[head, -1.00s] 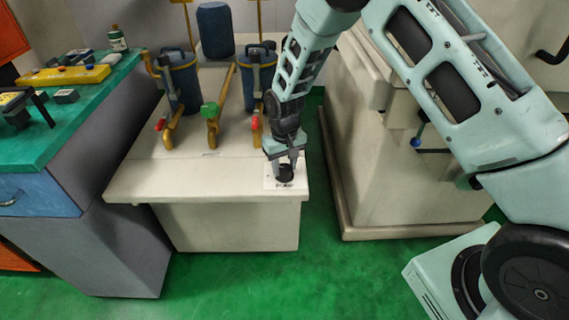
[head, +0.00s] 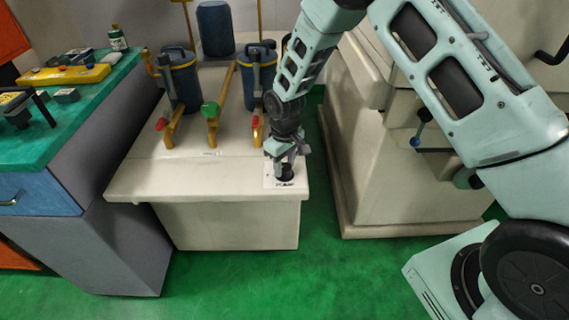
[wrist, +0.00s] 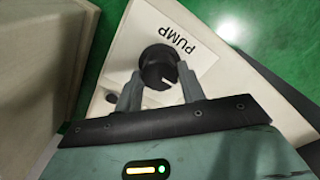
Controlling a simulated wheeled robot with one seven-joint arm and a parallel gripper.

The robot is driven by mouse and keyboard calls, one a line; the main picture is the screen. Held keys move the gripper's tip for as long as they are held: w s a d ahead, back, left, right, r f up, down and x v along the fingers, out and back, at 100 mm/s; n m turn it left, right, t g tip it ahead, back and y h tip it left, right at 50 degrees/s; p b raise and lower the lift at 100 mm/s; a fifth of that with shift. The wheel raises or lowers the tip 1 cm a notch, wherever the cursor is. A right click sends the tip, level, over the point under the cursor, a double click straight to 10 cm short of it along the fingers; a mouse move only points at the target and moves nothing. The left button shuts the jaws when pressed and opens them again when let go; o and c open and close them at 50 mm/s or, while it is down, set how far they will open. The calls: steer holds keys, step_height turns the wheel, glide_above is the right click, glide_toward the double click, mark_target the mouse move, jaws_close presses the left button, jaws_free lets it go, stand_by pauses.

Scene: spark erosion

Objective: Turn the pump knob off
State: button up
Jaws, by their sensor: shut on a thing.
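The black round pump knob (head: 286,173) stands on a white label plate at the front right corner of the cream bench top. In the wrist view the knob (wrist: 157,66) has a short light mark on its face, beside the printed word PUMP. My gripper (head: 285,164) points down over the knob. In the wrist view my gripper (wrist: 159,80) has one finger on each side of the knob and is shut on it. The fingers hide parts of the knob's sides.
A green-topped workbench (head: 95,100) is at left, a cream machine (head: 400,190) at right. Green floor (head: 230,285) is clear in front.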

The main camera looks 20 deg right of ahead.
mark_target(285, 167)
steer(key=o, duration=1)
steer(key=shift+c, duration=0.2)
step_height(285, 167, up, 18)
steer(key=shift+f, duration=0.25)
steer(key=s+a+r+n+p, duration=0.1)
steer(key=s+a+r, duration=0.3)
steer(key=s, duration=0.3)
steer(key=s+a+r+p, duration=0.1)
steer(key=s+a+r, duration=0.2)
steer(key=s, duration=0.4)
steer(key=s+r+n+p, duration=0.1)
steer(key=s+r, duration=0.2)
steer(key=s, duration=1.6)
steer(key=shift+s+d+y, duration=0.15)
steer(key=shift+d+y, duration=0.15)
steer(key=shift+d, duration=0.15)
